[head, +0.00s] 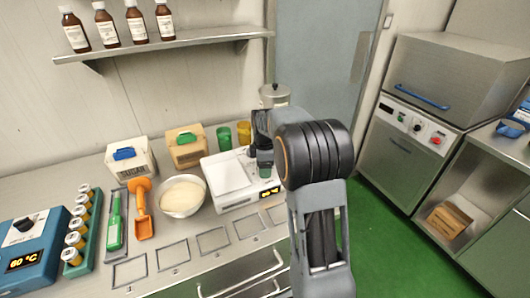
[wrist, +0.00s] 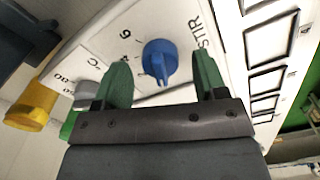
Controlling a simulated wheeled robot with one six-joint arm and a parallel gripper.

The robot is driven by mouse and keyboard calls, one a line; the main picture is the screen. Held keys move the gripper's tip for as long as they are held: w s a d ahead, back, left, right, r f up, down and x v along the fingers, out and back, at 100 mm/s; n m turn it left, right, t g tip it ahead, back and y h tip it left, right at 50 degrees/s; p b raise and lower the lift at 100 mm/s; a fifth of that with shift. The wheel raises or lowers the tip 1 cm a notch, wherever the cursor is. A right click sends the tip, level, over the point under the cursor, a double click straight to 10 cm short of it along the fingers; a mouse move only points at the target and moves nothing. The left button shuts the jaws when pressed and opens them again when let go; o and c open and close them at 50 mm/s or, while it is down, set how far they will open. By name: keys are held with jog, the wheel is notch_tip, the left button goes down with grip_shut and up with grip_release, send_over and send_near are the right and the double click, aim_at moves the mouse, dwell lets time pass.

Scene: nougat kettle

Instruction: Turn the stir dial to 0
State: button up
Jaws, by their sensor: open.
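The stir dial (wrist: 160,56) is a blue knob on a white panel in the wrist view. The word STIR is printed to its right, and numbers including 6 and 4 to its left. Its narrow grip points towards the bottom of the picture. My gripper (wrist: 161,66) is open. Its two green fingers appear left and right of the dial, with gaps on both sides; I cannot tell how far above the panel they are. In the head view the white machine (head: 226,178) with an orange display stands on the counter, and my gripper (head: 262,168) is over its right side, hiding the dial.
A grey knob (wrist: 86,92) is left of the dial. Cups and a metal canister (head: 273,95) stand behind.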

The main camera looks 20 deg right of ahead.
notch_tip(320, 180, up, 13)
dwell(0.4)
dwell(0.4)
jog(key=s+a+f+m+t, duration=0.2)
jog(key=s+a+m, duration=0.3)
jog(key=s, duration=0.5)
jog(key=s+a+f+m+t, duration=0.2)
jog(key=s+a+f+m, duration=0.2)
jog(key=s+m, duration=0.4)
jog(key=shift+s+a+m, duration=0.3)
jog(key=shift+s+a, duration=0.4)
jog(key=shift+s, duration=1.1)
